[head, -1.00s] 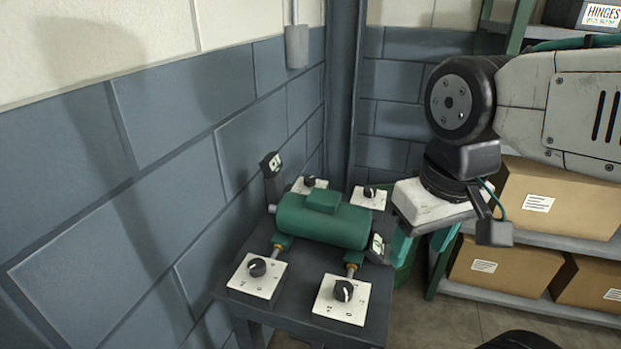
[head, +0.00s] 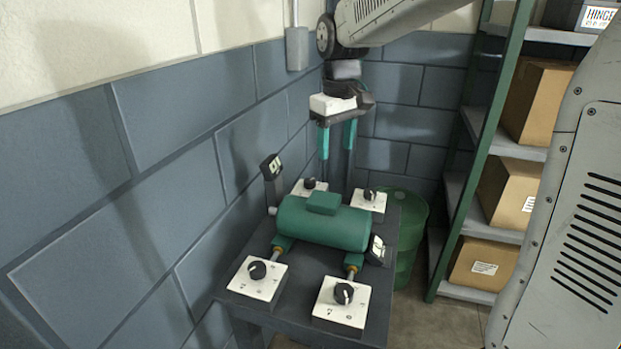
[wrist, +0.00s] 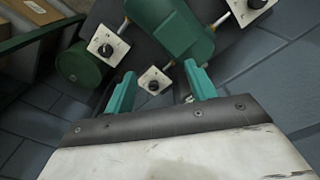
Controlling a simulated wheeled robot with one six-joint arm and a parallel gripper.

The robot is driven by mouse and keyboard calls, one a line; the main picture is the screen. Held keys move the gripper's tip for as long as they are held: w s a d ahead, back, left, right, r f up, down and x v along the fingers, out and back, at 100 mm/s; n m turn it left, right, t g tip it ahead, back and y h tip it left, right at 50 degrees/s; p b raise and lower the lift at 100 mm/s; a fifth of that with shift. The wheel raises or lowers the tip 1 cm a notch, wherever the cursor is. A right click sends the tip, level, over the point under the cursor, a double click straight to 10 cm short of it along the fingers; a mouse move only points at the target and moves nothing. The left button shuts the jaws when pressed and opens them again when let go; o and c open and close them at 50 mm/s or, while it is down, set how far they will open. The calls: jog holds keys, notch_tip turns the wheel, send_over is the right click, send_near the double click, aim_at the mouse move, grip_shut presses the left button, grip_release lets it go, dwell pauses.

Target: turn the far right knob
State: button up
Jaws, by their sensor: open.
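The far right knob (head: 369,194) is a black knob on a white plate, at the far right corner of the small dark table. It appears to be the knob left of my fingers in the wrist view (wrist: 106,50). The green casing (head: 325,224) lies in the middle of the table. My gripper (head: 337,152) is open and empty, pointing down, above and behind the far side of the casing. In the wrist view its green fingers (wrist: 160,70) are apart, with the apparent far left knob (wrist: 154,86) showing between them. Nothing touches the fingers.
Other knobs sit at the near left (head: 257,270), near right (head: 343,293) and far left (head: 309,184). A dark post (head: 271,168) stands by the left wall. A green barrel (head: 411,230) and a shelf (head: 460,228) are to the right.

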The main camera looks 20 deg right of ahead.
jog(key=w+f+n, duration=0.1)
jog(key=w+f, duration=0.3)
jog(key=w, duration=0.4)
jog(key=n, duration=0.1)
send_over(310, 181)
jog(key=shift+g, duration=0.3)
notch_tip(310, 181, down, 7)
jog(key=shift+f, duration=0.2)
notch_tip(310, 181, down, 8)
jog(key=shift+w+r, duration=0.1)
jog(key=c, duration=1)
